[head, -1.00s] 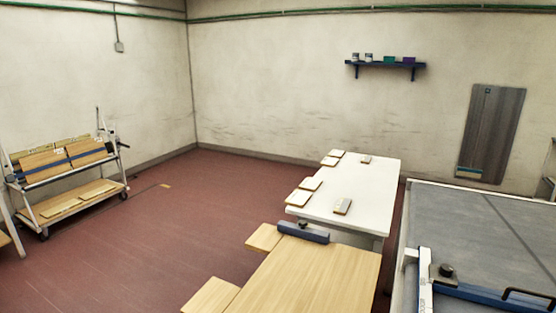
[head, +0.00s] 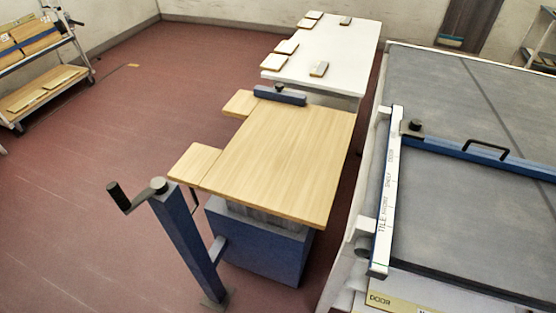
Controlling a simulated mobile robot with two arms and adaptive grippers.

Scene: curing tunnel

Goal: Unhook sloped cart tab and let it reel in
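The sloped cart (head: 82,50) stands at the upper left of the head view, cut off by the left edge. Tan boards (head: 40,37) lean on its sloped upper shelf. A blue strap (head: 20,45) runs across their fronts. The strap's tab and hook cannot be made out at this distance. More flat boards (head: 27,101) lie on the cart's lower shelf. Neither of my grippers is in view.
A wooden-topped table (head: 280,150) on a blue base stands centre, with a blue crank post (head: 185,235) before it. A white table (head: 335,45) stands behind. A large grey-topped table (head: 480,190) fills the right. Red floor (head: 150,110) is open between cart and tables.

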